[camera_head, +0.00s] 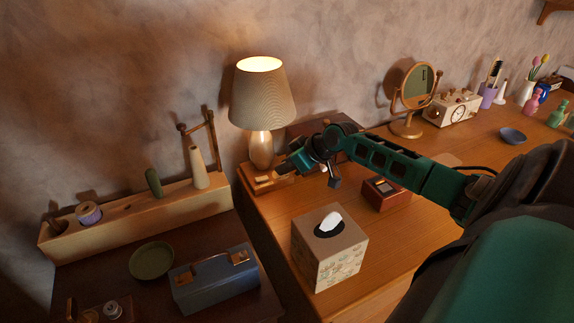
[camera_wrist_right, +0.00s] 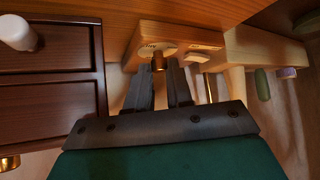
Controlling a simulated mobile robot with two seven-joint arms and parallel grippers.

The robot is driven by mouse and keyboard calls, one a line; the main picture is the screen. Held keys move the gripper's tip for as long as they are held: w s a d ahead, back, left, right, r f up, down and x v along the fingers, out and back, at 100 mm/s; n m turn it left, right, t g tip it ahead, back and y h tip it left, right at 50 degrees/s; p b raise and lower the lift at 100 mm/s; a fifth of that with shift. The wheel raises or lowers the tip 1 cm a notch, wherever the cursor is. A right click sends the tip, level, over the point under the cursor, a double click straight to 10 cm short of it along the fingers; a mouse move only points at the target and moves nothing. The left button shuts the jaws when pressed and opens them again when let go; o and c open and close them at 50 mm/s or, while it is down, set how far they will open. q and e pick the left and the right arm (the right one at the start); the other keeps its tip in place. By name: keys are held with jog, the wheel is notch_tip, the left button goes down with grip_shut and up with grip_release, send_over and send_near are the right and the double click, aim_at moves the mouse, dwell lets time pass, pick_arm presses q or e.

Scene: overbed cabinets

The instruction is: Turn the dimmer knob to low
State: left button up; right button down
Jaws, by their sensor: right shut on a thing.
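The dimmer is a light wooden block (camera_head: 258,185) at the foot of the lit lamp (camera_head: 263,98) in the head view. In the right wrist view, its brass knob (camera_wrist_right: 158,62) stands out from a pale round dial plate on the block (camera_wrist_right: 205,42). My right gripper (camera_head: 284,169) reaches the block from the right. In the wrist view, my right gripper's dark fingers (camera_wrist_right: 162,72) are shut on the knob, one on each side. The dial's markings are too small to read. My left gripper is not in view.
A tissue box (camera_head: 340,255) stands in front of my right arm, and a small red-brown box (camera_head: 386,194) lies below the arm. A wooden drawer box (camera_wrist_right: 50,85) is close to the gripper's left in the wrist view. A round mirror (camera_head: 413,90) stands farther right.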

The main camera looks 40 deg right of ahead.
jog(key=c, duration=1.3)
grip_release()
jog(key=p+v, duration=0.3)
jog(key=v, duration=1)
jog(key=shift+o, duration=0.3)
